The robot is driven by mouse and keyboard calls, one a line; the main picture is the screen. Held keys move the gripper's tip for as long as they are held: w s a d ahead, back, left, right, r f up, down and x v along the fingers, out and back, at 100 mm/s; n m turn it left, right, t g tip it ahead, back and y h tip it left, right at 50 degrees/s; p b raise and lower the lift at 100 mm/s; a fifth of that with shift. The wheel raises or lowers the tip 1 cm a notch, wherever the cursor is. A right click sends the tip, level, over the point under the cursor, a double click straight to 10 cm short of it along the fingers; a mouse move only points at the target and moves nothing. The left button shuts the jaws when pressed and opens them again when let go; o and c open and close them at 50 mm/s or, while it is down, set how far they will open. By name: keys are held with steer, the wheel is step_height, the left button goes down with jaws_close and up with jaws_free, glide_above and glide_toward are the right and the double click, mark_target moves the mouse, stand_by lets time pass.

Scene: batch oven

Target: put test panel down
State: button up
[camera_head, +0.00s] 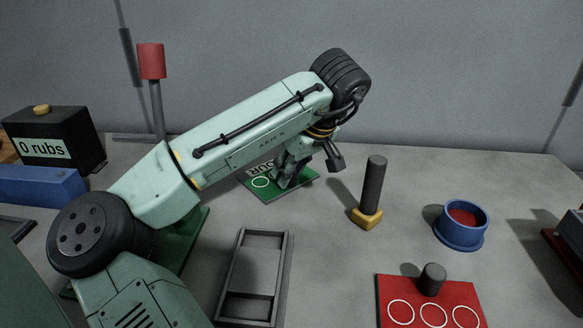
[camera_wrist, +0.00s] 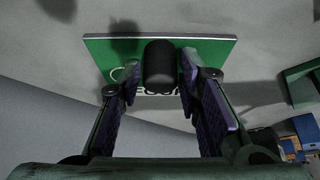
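A green panel (camera_head: 301,182) lies on the grey table under my gripper, beyond the middle. My gripper (camera_wrist: 160,85) points down at the panel, one finger on each side of the knob. A narrow gap shows on both sides, so the fingers look open and apart from it. In the head view my gripper (camera_head: 285,180) hides the knob. The panel appears to rest flat on the table.
A red panel (camera_head: 385,290) with a knob and white rings lies at front right. A grey tray (camera_head: 284,285) is front centre. A dark-handled yellow-based tool (camera_head: 373,190) and a blue cup (camera_head: 460,238) stand right. A black box (camera_head: 85,130) reading "0 rubs" stands left.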

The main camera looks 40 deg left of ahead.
steer(key=shift+o, duration=1.3)
steer(key=p+v, duration=0.8)
steer(key=v, duration=0.4)
stand_by(0.4)
